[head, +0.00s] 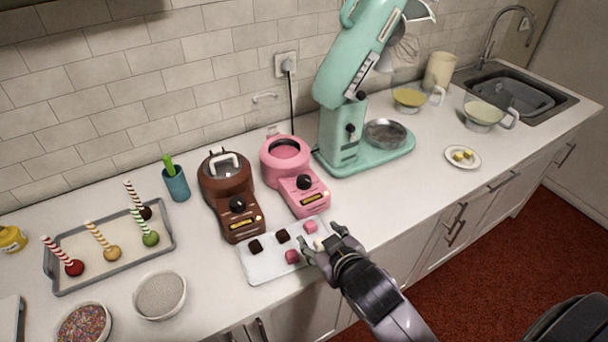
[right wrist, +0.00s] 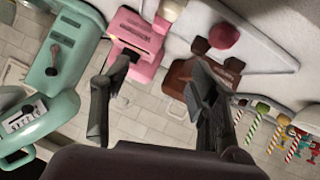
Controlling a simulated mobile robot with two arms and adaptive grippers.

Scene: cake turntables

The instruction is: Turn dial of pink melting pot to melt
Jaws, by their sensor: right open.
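The pink melting pot (head: 316,199) stands on the white counter between the brown pot and the mint mixer, its round bowl toward the wall. Its black dial (head: 303,182) sits on the front part, above a small yellow-lit panel; the dial's setting is too small to read. My right gripper (head: 322,243) is open over the right edge of the sweets tray, in front of the pot and apart from the dial. In the right wrist view, the pink pot (right wrist: 140,38) shows tilted beyond the open fingers (right wrist: 158,90). My left gripper is not in view.
A white tray (head: 268,270) with brown and pink cubes lies below the gripper. The brown melting pot (head: 226,190) stands left, close to the pink one. The mint mixer (head: 342,135) stands right. A tray of cake pops (head: 62,289) is farther left.

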